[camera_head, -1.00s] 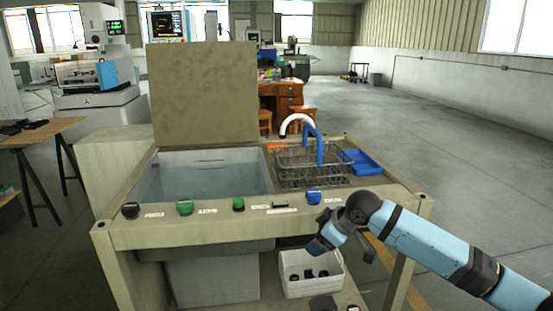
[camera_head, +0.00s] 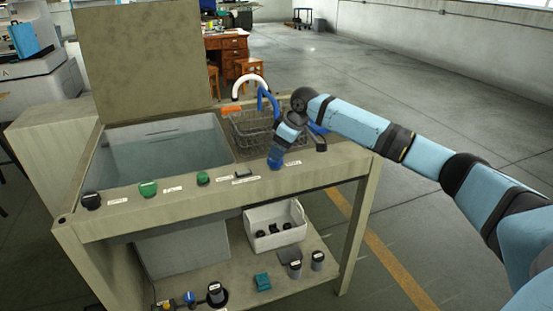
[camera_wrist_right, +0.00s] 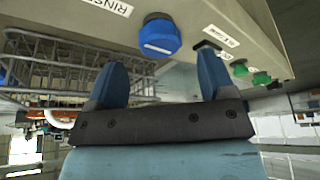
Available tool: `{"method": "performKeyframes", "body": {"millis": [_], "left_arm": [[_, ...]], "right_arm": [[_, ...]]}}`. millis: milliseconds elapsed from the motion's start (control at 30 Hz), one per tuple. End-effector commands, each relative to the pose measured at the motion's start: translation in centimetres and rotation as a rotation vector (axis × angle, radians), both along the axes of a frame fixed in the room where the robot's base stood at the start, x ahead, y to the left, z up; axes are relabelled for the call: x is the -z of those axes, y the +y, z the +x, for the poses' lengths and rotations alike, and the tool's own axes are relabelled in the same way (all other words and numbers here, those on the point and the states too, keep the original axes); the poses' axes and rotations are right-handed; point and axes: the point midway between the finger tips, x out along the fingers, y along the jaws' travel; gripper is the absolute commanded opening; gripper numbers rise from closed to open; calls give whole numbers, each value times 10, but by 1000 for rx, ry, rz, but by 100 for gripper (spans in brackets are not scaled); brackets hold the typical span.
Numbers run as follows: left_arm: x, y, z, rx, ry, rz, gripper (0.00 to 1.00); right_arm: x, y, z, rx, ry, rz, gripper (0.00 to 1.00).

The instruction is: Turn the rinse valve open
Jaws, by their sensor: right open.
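The rinse valve is a blue knob (camera_head: 275,163) on the front rim of the bench, at the right end of a row of knobs. In the right wrist view the blue knob (camera_wrist_right: 160,37) shows from close by, beside a label reading RINSE. My left gripper is not in view.
Black (camera_head: 91,200) and green knobs (camera_head: 148,188) sit left on the same rim. Behind it are a water-filled tank (camera_head: 160,155) and a wire basket (camera_head: 252,130) with a hooked spout (camera_head: 250,82). A white bin (camera_head: 275,238) stands on the lower shelf. Floor is clear at right.

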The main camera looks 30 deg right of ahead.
Motion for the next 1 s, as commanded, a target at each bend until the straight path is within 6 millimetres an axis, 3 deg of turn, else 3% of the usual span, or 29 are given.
{"method": "performKeyframes", "body": {"millis": [100, 233, 633, 833, 1000], "left_arm": [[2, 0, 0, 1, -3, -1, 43], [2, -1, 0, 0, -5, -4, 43], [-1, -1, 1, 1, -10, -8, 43], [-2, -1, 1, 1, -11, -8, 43], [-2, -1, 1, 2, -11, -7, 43]], "right_arm": [[20, 4, 6, 0, 1, -1, 76], [32, 7, 11, 1, 1, 0, 76], [38, 8, 13, 0, 0, -1, 76], [37, 8, 13, 0, 0, -1, 30], [37, 8, 13, -2, 0, -1, 27]]}}
